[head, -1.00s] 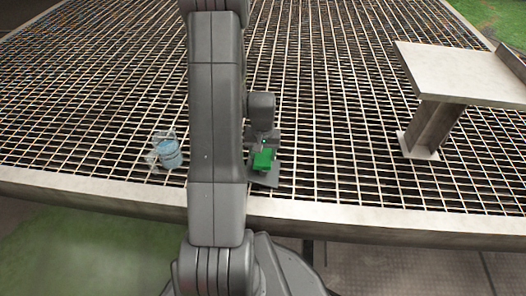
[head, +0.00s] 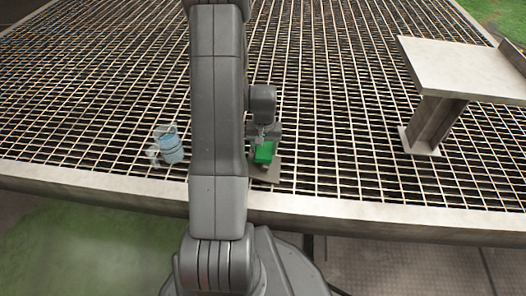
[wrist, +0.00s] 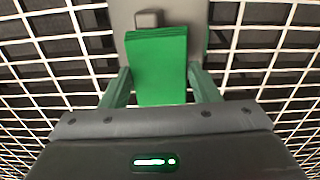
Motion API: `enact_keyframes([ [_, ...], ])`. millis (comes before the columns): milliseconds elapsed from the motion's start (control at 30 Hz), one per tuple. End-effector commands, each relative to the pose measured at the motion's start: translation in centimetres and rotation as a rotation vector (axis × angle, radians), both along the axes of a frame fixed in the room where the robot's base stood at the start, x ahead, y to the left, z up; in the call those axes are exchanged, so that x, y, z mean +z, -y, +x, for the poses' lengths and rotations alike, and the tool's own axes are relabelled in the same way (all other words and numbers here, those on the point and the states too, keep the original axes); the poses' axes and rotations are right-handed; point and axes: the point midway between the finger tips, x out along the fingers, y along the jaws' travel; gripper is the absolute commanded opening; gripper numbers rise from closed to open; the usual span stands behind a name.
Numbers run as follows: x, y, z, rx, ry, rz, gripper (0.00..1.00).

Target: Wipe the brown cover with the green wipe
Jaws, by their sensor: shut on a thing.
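My gripper (head: 264,138) is shut on the green wipe (head: 264,152), just right of my arm in the head view. In the wrist view the wipe (wrist: 157,65) is a flat green block between the two fingers. A flat brownish-grey plate (head: 270,172), probably the brown cover, lies under and in front of the wipe on the grating. In the wrist view the plate (wrist: 130,38) shows behind the wipe, with a small square block (wrist: 148,18) on it. The wipe hides part of the plate. I cannot tell whether the wipe touches it.
A bluish container (head: 170,148) stands on the grating left of my arm. A raised grey slab on a post (head: 465,68) stands at the right. The grating (head: 335,120) between is clear, and a pale beam (head: 350,213) runs along its near edge.

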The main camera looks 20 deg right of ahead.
Motion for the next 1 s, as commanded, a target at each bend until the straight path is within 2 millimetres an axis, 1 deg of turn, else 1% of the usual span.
enact_keyframes([
  [100,0.0,0.4,0.7,0.000,0.002,-0.001,0.37],
  [267,-0.1,0.4,0.8,0.000,0.001,0.000,0.37],
  [800,0.1,-1.5,-3.2,0.000,0.001,0.000,0.37],
  [1000,0.2,-1.7,-3.5,0.000,0.002,-0.001,0.37],
])
